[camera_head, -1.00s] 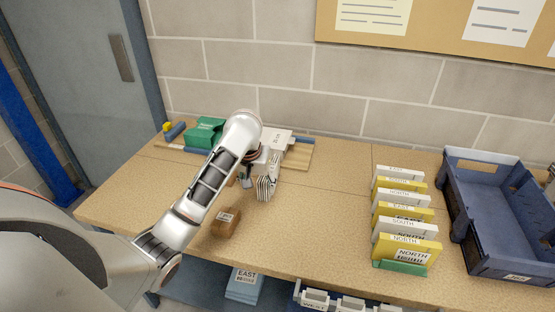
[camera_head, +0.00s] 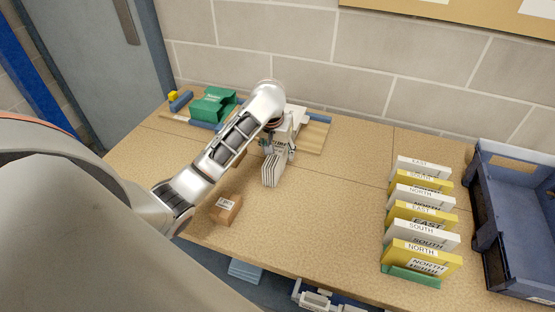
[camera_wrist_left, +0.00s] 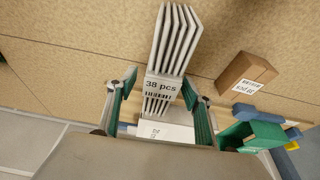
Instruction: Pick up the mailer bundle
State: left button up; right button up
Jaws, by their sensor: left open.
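The mailer bundle (camera_head: 272,170) is a stack of thin white mailers on the tabletop, in front of a wooden board. In the left wrist view the bundle (camera_wrist_left: 172,48) has a paper band marked "38 pcs". My left gripper (camera_head: 278,148) is at the bundle's far end in the head view. In the left wrist view its open green-padded fingers (camera_wrist_left: 158,92) lie on either side of the banded part, with gaps visible. The arm and gripper hide part of the bundle's far end. My right gripper is not in view.
A small brown box (camera_head: 226,209) stands near the front edge. A green item (camera_head: 212,103) and a white labelled box (camera_head: 296,114) are on the wooden board (camera_head: 316,132) at the back. A rack of yellow and white cards (camera_head: 420,225) and a blue bin (camera_head: 485,215) are right; the middle is clear.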

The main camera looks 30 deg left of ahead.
pick_arm(q)
jog(key=x, duration=0.4)
jog(key=shift+s, duration=0.1)
jog(key=c, duration=1.2)
